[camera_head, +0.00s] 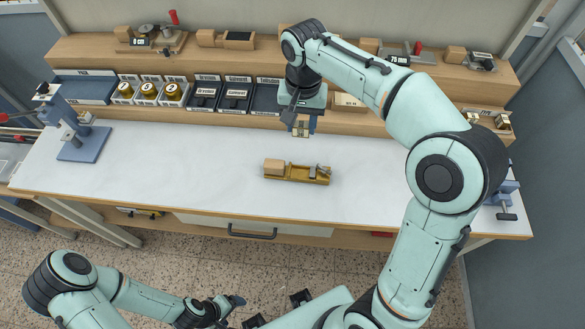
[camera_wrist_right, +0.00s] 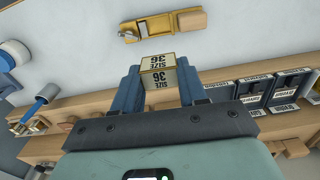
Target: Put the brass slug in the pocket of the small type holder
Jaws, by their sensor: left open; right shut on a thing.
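A brass type holder (camera_head: 300,176) with a wooden handle lies on the white bench top, its handle to the left and a small clamp part at its right end. It also shows in the right wrist view (camera_wrist_right: 153,27), beyond my fingertips. My left gripper (camera_head: 230,304) is open and empty, in front of the bench and low.
The white bench top (camera_head: 180,165) is clear around the holder. A row of labelled trays (camera_head: 236,94) stands along the back, with jars (camera_head: 148,90) to the left. A blue press (camera_head: 80,135) stands at the left end. More wood-handled holders (camera_head: 225,39) lie on the upper shelf.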

